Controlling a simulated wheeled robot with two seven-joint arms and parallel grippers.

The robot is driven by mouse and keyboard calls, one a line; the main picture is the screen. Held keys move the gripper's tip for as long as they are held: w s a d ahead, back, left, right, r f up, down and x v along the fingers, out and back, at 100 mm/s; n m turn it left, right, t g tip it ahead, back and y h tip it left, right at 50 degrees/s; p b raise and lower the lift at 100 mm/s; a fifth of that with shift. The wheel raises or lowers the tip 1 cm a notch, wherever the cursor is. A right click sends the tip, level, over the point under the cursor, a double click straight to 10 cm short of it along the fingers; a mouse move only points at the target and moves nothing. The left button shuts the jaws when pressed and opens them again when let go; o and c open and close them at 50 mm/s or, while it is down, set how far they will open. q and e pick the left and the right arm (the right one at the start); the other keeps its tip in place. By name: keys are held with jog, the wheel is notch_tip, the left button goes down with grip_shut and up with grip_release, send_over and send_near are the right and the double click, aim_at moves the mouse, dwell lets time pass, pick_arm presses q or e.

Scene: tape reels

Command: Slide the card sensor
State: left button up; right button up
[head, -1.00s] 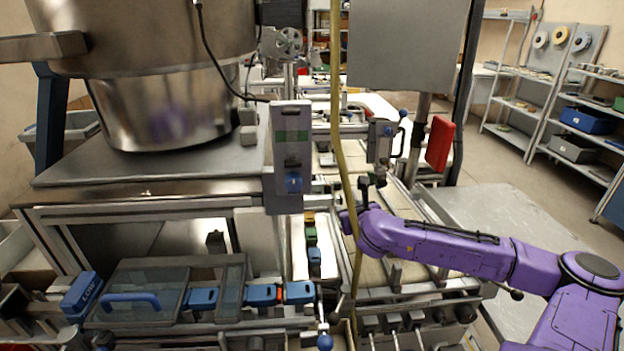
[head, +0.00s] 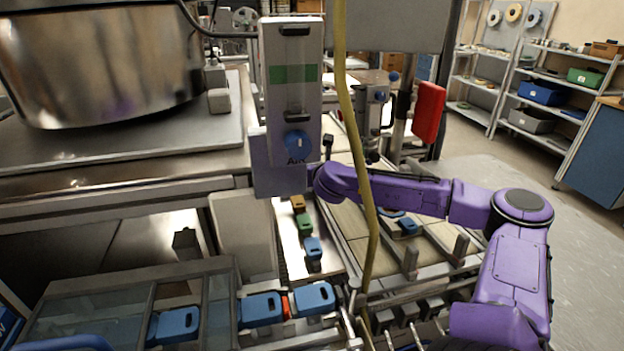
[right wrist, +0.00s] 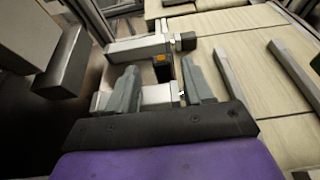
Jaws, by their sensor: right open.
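In the right wrist view, a small pale grey block with an orange patch (right wrist: 137,49) and a dark end is probably the card sensor; no label confirms it. My right gripper (right wrist: 160,82) is open, its two grey fingers pointing at this block. A pale bar (right wrist: 155,96) shows between the fingers; I cannot tell whether they touch it. In the head view my purple right arm reaches left to the grey air panel (head: 292,95), and the gripper's fingers are hidden there. My left gripper is not in view.
A yellow hose (head: 366,190) hangs in front of my right arm. A narrow track holds an orange, a green and a blue piece (head: 313,248). Blue cases (head: 314,298) line the front. A large metal bowl (head: 100,60) stands left. Open floor lies at the right.

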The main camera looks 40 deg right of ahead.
jog(key=shift+w+d+f, duration=0.4)
jog(key=shift+w+f, duration=0.1)
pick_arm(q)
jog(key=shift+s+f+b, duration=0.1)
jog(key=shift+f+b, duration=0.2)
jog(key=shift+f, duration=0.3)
pick_arm(e)
jog(key=shift+w+d+r, duration=0.15)
jog(key=shift+w+d, duration=0.05)
jog(key=shift+w, duration=0.1)
grip_shut()
jog(key=b+x, duration=0.2)
jog(key=shift+w+d+r, duration=0.15)
jog(key=shift+w, duration=0.35)
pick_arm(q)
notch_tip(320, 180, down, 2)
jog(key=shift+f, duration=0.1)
pick_arm(e)
jog(key=shift+r, duration=0.1)
grip_release()
